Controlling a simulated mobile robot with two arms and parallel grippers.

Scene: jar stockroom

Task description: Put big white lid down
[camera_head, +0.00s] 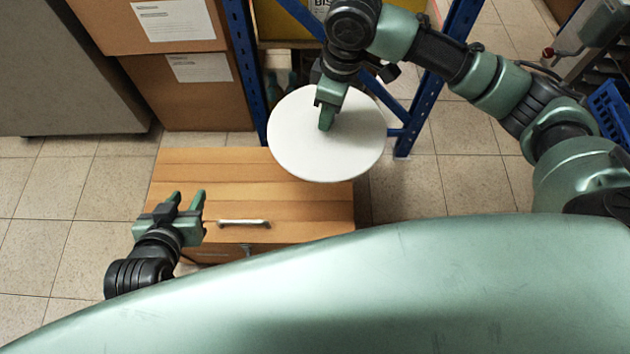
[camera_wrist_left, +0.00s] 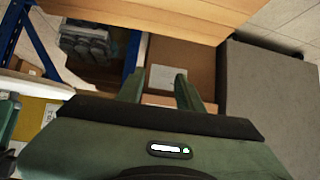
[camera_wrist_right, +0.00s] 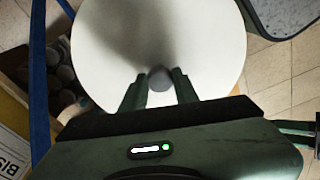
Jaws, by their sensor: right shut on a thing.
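The big white lid (camera_head: 350,155) is a round flat disc with a grey knob (camera_wrist_right: 159,79) at its middle. My right gripper (camera_head: 327,122) is shut on that knob and holds the lid above the far right part of a wooden box or chest. In the right wrist view the lid (camera_wrist_right: 200,40) fills the upper middle, with the knob between the fingertips (camera_wrist_right: 159,88). My left gripper (camera_head: 187,200) is open and empty, near the left front edge of the wooden chest. Its parted fingers also show in the left wrist view (camera_wrist_left: 158,88).
A blue-framed rack (camera_head: 245,50) stands behind the lid. Cardboard boxes (camera_head: 200,100) are stacked at the back left. Tiled floor is clear to the left and right.

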